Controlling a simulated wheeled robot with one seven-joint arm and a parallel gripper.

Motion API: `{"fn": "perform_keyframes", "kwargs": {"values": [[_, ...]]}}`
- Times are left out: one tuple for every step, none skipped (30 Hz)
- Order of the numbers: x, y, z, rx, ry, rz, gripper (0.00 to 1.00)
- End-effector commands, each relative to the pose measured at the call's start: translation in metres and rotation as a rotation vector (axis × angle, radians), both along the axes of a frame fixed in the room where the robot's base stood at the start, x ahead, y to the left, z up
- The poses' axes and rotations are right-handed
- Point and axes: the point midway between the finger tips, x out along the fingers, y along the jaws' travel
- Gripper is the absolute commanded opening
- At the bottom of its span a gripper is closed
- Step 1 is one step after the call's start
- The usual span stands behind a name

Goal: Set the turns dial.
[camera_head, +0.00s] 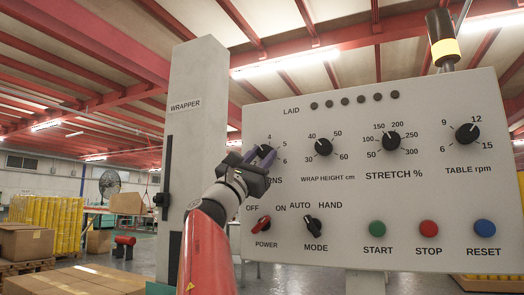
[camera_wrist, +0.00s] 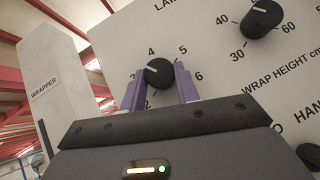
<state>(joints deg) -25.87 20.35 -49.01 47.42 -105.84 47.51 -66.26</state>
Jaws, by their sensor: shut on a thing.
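The turns dial (camera_wrist: 158,72) is a round black knob on the pale control panel, with numbers from 2 to 6 showing around it in the wrist view. A small light mark on its face points to the upper left, roughly between 3 and 4; the exact reading is hard to tell. My gripper (camera_wrist: 159,80) has its two purple fingers on either side of the knob and is shut on it. In the head view my gripper (camera_head: 261,157) covers much of the dial and part of its TURNS label.
The control panel (camera_head: 330,220) also carries the wrap height dial (camera_head: 324,147), stretch dial (camera_head: 391,140) and table rpm dial (camera_head: 467,133). Below my gripper are the red power switch (camera_head: 261,225) and black mode switch (camera_head: 313,226). The wrapper column (camera_head: 203,70) stands left.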

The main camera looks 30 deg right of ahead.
Motion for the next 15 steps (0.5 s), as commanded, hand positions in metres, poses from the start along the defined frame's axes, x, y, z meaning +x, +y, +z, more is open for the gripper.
{"fn": "perform_keyframes", "kwargs": {"values": [[0.0023,0.0013,0.0054,0.028,-0.035,-0.001,0.08],[0.003,0.0016,0.0055,0.045,-0.056,0.0,0.08],[0.003,0.0016,0.0063,0.068,-0.087,-0.001,0.08],[0.003,0.0017,0.0069,0.086,-0.109,-0.002,0.08],[0.0036,0.002,0.0071,0.103,-0.131,-0.001,0.08],[0.0039,0.0022,0.0076,0.126,-0.16,-0.001,0.08],[0.004,0.0023,0.008,0.143,-0.181,-0.001,0.08],[0.0042,0.0027,0.0082,0.159,-0.203,-0.001,0.08],[0.0046,0.0029,0.0082,0.18,-0.229,-0.001,0.08],[0.0047,0.003,0.0085,0.195,-0.25,-0.001,0.08],[0.0047,0.0031,0.0084,0.211,-0.27,-0.001,0.08],[0.0053,0.0036,0.0084,0.229,-0.292,0.0,0.08],[0.0053,0.0035,0.0081,0.243,-0.311,-0.001,0.08],[0.0052,0.0034,0.0082,0.255,-0.327,-0.001,0.08],[0.0054,0.0035,0.0081,0.272,-0.348,-0.001,0.08]]}}
